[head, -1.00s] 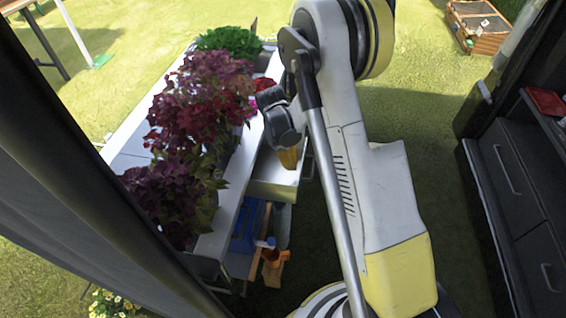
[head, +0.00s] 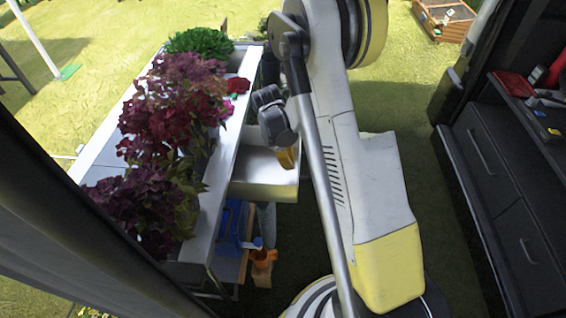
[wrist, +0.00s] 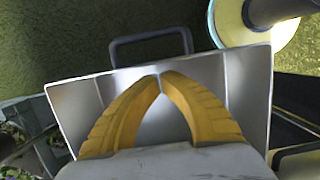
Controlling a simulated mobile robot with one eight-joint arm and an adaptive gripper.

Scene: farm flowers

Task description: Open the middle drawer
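A pale metal drawer (head: 262,190) stands pulled out from the right side of the flower table (head: 215,195). It also shows in the wrist view as an open, empty-looking tray (wrist: 75,98). Its dark handle (wrist: 150,38) is on the outside of its front wall. My gripper (head: 287,158) is over the drawer. In the wrist view, my gripper's yellow fingers (wrist: 160,76) meet at the tips, with nothing seen between them. The tips are at the inner side of the front wall; I cannot tell if they touch it. Whether other drawers adjoin it is hidden.
Potted red and purple flowers (head: 165,120) and a green plant (head: 198,42) stand on the table. A blue crate (head: 232,228) and an orange bottle (head: 262,262) sit below. A dark cabinet (head: 500,180) stands at the right. Grass lies between.

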